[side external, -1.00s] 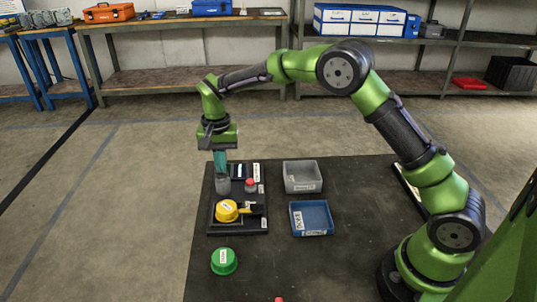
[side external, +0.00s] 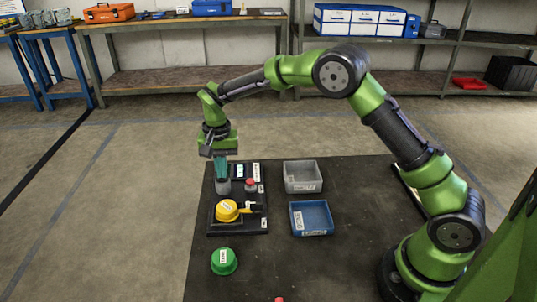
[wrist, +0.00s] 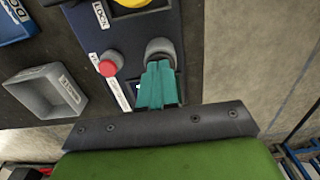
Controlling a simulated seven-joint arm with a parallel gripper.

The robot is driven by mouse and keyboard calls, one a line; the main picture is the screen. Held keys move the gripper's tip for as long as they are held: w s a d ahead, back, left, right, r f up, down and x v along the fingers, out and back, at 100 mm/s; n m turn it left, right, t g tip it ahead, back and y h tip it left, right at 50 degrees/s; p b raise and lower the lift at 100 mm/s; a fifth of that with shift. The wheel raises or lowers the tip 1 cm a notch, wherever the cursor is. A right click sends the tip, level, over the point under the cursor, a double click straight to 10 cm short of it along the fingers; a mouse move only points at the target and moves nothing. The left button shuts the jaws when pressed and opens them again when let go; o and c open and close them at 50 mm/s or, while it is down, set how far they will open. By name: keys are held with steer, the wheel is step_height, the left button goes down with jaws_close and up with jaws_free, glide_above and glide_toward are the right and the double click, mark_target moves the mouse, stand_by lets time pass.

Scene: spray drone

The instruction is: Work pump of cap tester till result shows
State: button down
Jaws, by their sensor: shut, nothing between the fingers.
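The cap tester (side external: 262,223) is a dark board on the table. Its grey pump (side external: 223,187) stands at the back left and also shows in the wrist view (wrist: 160,46). My gripper (side external: 221,178) points down with its teal fingers shut and empty, the tips at the pump's top. The wrist view shows the fingertips (wrist: 158,64) against the pump; exact contact is hard to tell. A small screen (side external: 239,171) beside the pump shows a light patch, too small to read. A yellow cap (side external: 227,210) sits at the front of the tester. A red button (side external: 251,183) is right of the pump.
A grey bin (side external: 302,189) and a blue bin (side external: 327,229) stand right of the tester. A green cap (side external: 224,261) lies in front of it.

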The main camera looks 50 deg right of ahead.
step_height(320, 180, up, 14)
stand_by(0.4)
stand_by(0.7)
steer(key=s+d+r+n+t, duration=0.1)
steer(key=s+t, duration=0.1)
steer(key=s, duration=0.7)
steer(key=s+d+r+n+t+y, duration=0.1)
steer(key=s+n+t, duration=0.1)
steer(key=s, duration=0.8)
steer(key=s+d+r+n+t+y, duration=0.1)
steer(key=s+d+n+t, duration=0.1)
steer(key=s, duration=0.7)
steer(key=shift+s+r+t, duration=0.2)
steer(key=shift+r+t, duration=0.15)
steer(key=shift+t, duration=0.25)
